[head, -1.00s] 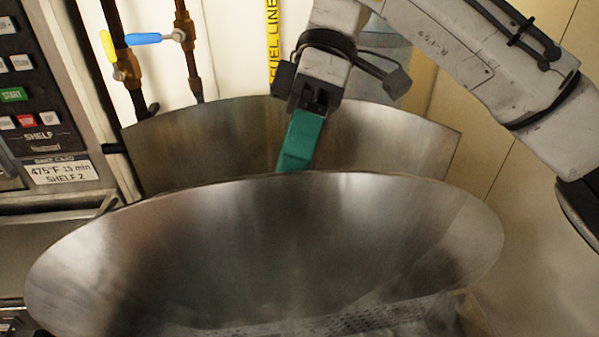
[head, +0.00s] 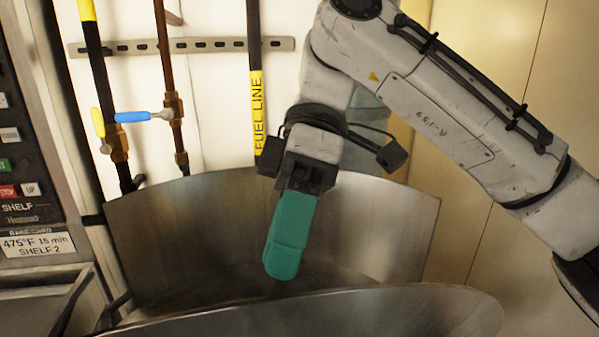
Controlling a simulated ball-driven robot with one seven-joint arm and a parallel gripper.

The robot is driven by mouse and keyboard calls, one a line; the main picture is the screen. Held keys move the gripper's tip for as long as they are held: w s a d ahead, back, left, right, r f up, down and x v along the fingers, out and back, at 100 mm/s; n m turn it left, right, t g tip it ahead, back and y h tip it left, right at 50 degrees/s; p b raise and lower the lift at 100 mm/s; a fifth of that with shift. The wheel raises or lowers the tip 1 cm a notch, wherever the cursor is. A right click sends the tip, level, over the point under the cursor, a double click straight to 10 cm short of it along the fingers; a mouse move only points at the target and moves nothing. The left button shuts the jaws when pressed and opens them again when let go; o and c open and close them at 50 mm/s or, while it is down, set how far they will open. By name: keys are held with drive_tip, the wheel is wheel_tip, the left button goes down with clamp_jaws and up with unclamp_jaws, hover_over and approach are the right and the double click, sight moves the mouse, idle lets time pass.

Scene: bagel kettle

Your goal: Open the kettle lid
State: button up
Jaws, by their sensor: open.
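A large round brushed-metal form, apparently the kettle lid (head: 420,311), fills the bottom edge. Only its upper rim and a strip of its inner face show. The kettle body cannot be told apart from it here. My gripper (head: 282,262) hangs fingers-down behind that rim, in front of a curved metal sheet (head: 385,225). Its teal fingertip covers are seen from the side, nearly one behind the other. It is open, with nothing seen in it. The fingertips end just above the rim in the picture; whether they touch it cannot be told.
Pipes with a yellow and a blue valve handle (head: 133,117) run down the back wall at left. A yellow-marked fuel line (head: 257,105) hangs behind my gripper. An oven control panel (head: 25,180) stands at far left. The wall at right is bare.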

drive_tip(key=w+d+r+p, duration=0.1)
drive_tip(key=w+r, duration=0.1)
drive_tip(key=w, duration=0.3)
drive_tip(key=w+r+p, duration=0.2)
drive_tip(key=w, duration=0.3)
drive_tip(key=shift+w+d+r, duration=0.25)
drive_tip(key=shift+w+d, duration=0.05)
drive_tip(key=shift+d, duration=0.05)
idle(0.9)
drive_tip(key=shift+c, duration=0.5)
